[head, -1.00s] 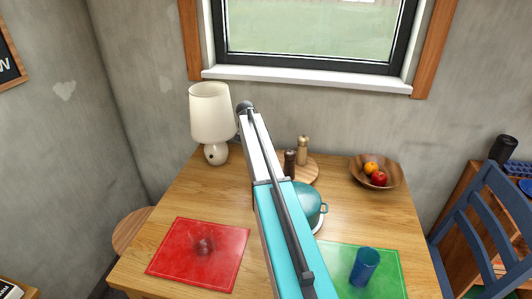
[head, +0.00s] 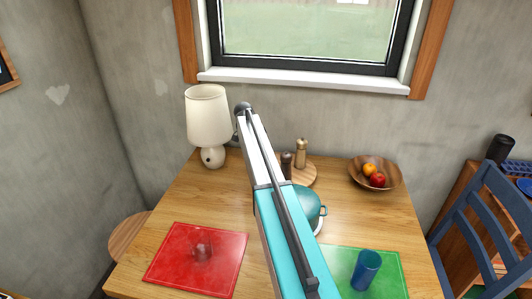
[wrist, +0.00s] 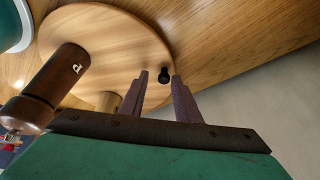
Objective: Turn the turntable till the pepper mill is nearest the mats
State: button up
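The turntable (head: 308,176) is a round wooden board at the back of the table, partly behind my arm. The dark brown pepper mill (head: 287,166) stands on it, left of and a little nearer than a pale wooden mill (head: 301,153). In the wrist view the pepper mill (wrist: 62,77), marked P, is left of my gripper (wrist: 160,77). A small black knob (wrist: 164,76) on the turntable (wrist: 105,45) shows between the open fingertips, with visible gaps. My gripper is hidden in the head view. The red mat (head: 180,265) and green mat (head: 392,270) lie along the near side.
A teal pot (head: 308,203) stands between turntable and mats. A clear glass (head: 202,250) is on the red mat, a blue cup (head: 366,270) on the green one. A lamp (head: 208,118) is back left, a fruit bowl (head: 361,182) right of the turntable.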

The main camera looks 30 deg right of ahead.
jog(key=shift+w+a, duration=0.1)
jog(key=shift+w, duration=0.05)
jog(key=shift+a+r, duration=0.1)
jog(key=shift+r, duration=0.05)
jog(key=shift+w+a+r, duration=0.1)
jog(key=shift+a+r, duration=0.1)
jog(key=shift+r, duration=0.3)
jog(key=b+v, duration=0.1)
jog(key=v, duration=1.1)
jog(key=shift+s+r+b, duration=0.2)
jog(key=shift+r+b, duration=0.05)
jog(key=shift+b, duration=0.15)
jog(key=shift+s, duration=0.1)
